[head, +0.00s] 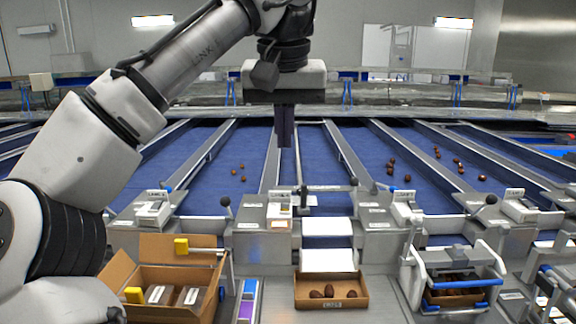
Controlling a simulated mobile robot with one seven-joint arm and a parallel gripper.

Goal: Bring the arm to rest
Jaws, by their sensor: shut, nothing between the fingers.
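My gripper (284,128) hangs pointing down in the upper middle of the head view, at the end of my white and grey arm. Its dark fingers are together with nothing between them. It is in the air, apart from everything, in front of the blue lanes. My arm comes in from the left edge, rises and bends over to the gripper.
Blue lanes (311,165) with metal dividers hold scattered brown dates (391,170). Along the front stand a cardboard box (165,249) with packs, a shallow tray (333,304) with a few dates, and a blue-railed metal holder (430,262). Small levers rise between them.

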